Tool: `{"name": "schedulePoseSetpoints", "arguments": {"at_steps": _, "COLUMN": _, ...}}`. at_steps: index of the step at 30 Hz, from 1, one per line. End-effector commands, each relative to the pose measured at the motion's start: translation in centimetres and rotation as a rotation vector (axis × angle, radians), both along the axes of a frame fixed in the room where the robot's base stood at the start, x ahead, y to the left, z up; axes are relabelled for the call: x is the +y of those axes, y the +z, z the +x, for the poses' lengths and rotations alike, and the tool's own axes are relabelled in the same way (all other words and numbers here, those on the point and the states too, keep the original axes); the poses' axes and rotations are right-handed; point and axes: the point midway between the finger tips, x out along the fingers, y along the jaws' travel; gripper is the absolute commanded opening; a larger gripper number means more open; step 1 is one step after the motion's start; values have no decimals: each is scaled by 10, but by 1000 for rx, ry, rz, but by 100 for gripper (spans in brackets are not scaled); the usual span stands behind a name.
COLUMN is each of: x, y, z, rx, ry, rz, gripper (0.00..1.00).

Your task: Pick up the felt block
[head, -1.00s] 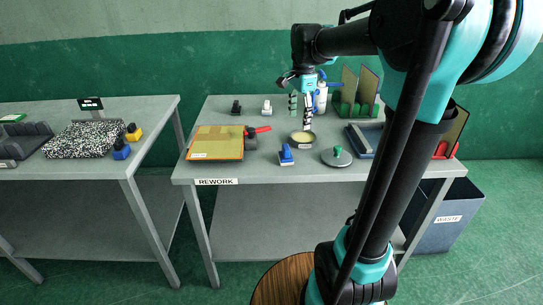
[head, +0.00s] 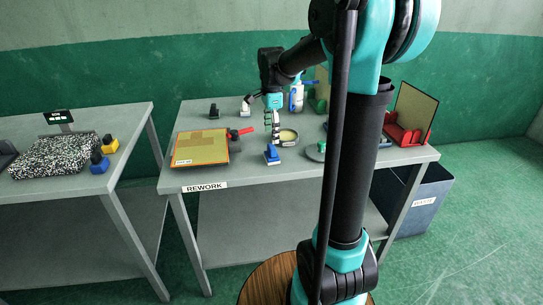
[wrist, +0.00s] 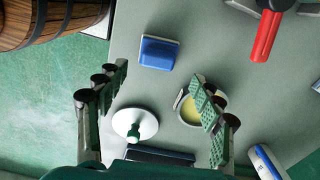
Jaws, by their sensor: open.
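A small blue block (head: 272,154) stands on the rework table near its front edge; I take it for the felt block, though its material is hard to tell. In the wrist view the blue block (wrist: 160,53) has a pale grey lower edge and lies ahead of the fingers, between their lines. My gripper (head: 276,133) is open and empty, pointing down, just behind the blue block in the head view. In the wrist view my gripper (wrist: 160,85) shows two green-padded fingers wide apart, not touching the block. The right finger covers part of a round tin.
The round tin (head: 288,137) with yellow contents and a lid (head: 316,152) with a green knob stand right of the block. A yellow board (head: 200,147) and red-handled tool (head: 241,131) lie left. A bottle (head: 296,97) stands behind.

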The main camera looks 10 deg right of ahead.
Motion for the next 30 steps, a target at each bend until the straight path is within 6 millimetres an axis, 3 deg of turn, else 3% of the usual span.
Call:
{"name": "schedulePoseSetpoints", "arguments": {"at_steps": 8, "x": 0, "y": -20, "z": -1, "rx": 0, "ry": 0, "rz": 0, "gripper": 67}}
{"name": "schedulePoseSetpoints", "arguments": {"at_steps": 18, "x": 0, "y": -62, "z": -3, "rx": 0, "ry": 1, "rz": 0, "gripper": 67}}
{"name": "schedulePoseSetpoints", "arguments": {"at_steps": 27, "x": 0, "y": -66, "z": -3, "rx": 0, "ry": 1, "rz": 0, "gripper": 67}}
{"name": "schedulePoseSetpoints", "arguments": {"at_steps": 30, "x": 0, "y": -66, "z": -3, "rx": 0, "ry": 1, "rz": 0, "gripper": 55}}
